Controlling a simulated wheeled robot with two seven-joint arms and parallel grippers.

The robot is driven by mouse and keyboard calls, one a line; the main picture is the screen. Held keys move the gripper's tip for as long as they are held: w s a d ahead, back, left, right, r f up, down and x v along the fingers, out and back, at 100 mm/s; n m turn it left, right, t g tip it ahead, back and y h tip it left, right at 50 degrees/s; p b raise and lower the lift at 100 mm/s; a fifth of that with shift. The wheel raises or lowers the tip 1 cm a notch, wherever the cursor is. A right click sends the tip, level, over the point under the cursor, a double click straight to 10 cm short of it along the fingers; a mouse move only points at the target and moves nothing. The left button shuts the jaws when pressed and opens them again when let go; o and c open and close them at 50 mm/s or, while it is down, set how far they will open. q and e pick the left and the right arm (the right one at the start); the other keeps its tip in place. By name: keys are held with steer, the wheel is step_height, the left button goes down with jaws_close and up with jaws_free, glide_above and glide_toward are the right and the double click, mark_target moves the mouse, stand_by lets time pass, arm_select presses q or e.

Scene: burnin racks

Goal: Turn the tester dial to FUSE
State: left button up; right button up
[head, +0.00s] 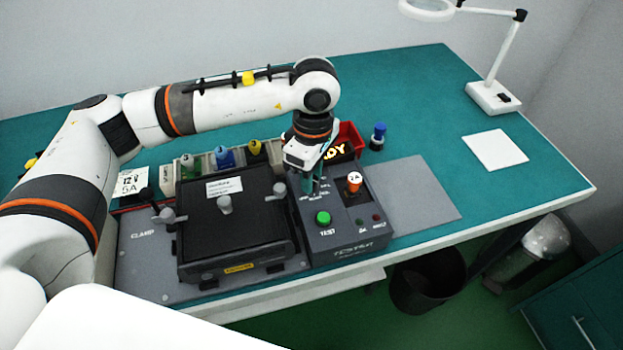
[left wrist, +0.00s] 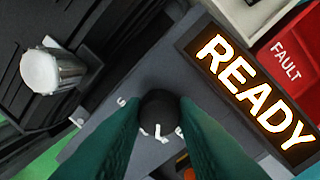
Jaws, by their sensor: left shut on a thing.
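The tester (head: 345,238) is a dark grey box at the right end of the fixture, with a green TEST button (head: 323,218) and a fuse-like part marked 2A (head: 354,182) on top. My left gripper (head: 308,186) points down over the tester's back left. In the left wrist view, its two green fingers (left wrist: 160,118) are shut on the round black dial (left wrist: 160,108). White marks show on and beside the dial, but the fingers hide most labels, so its setting cannot be read. The display (left wrist: 254,88) glows READY. My right gripper is not in view.
A black clamp fixture (head: 235,225) with several grey knobs stands left of the tester. A red FAULT bin (head: 348,138), bottles and a blue-capped item (head: 378,136) are behind. A grey mat (head: 420,192) lies to the right. A magnifier lamp (head: 493,97) stands at the back right.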

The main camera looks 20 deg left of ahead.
arm_select(q)
steer(key=shift+r, duration=0.15)
steer(key=shift+w, duration=0.1)
steer(key=o, duration=1)
steer(key=r+b, duration=0.1)
steer(key=r, duration=0.5)
steer(key=r+b, duration=0.1)
steer(key=r, duration=0.5)
steer(key=shift+w, duration=0.2)
